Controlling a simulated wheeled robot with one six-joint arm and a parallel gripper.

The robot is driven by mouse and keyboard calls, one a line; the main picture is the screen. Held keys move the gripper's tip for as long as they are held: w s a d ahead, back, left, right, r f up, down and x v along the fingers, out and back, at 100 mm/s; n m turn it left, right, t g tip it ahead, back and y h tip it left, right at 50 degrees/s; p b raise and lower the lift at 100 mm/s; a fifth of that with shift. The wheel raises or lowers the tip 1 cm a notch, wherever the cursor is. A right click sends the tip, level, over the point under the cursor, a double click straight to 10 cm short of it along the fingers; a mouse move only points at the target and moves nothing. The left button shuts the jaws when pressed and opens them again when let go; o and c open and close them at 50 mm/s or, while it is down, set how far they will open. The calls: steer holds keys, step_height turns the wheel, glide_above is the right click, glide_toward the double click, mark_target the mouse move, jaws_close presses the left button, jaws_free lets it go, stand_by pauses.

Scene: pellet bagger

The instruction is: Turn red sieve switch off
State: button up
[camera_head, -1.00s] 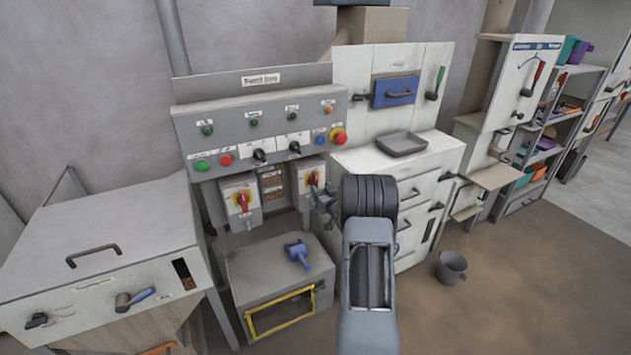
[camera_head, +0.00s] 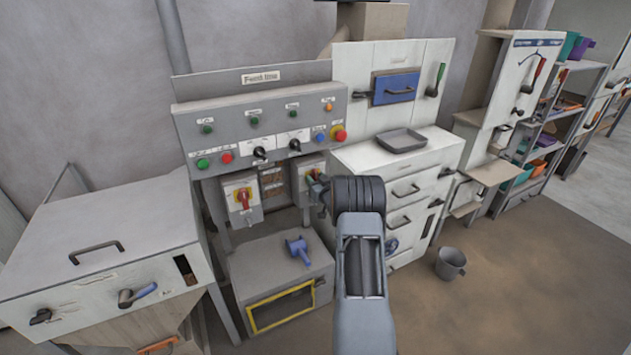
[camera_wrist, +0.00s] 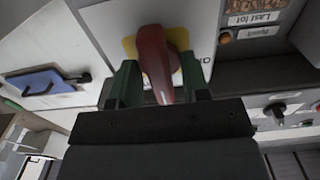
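Two red rotary switches on yellow plates sit on grey boxes below the control panel. The left one (camera_head: 243,197) stands clear of my arm. The right one (camera_head: 312,177) has my gripper (camera_head: 320,188) at its front, and my wrist partly hides it. In the wrist view, the red handle (camera_wrist: 155,55) of this switch lies between the green fingertips of my gripper (camera_wrist: 160,80). Narrow gaps seem to remain beside the handle, so my gripper looks open around it. The switch's name label is not readable.
The control panel (camera_head: 262,115) with buttons and black knobs is just above. A grey box with a blue tool (camera_head: 298,250) stands below. A white cabinet (camera_head: 375,160) with drawers is close on the right. A grey bucket (camera_head: 450,263) stands on the floor.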

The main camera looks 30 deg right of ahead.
steer(key=shift+c, duration=0.6)
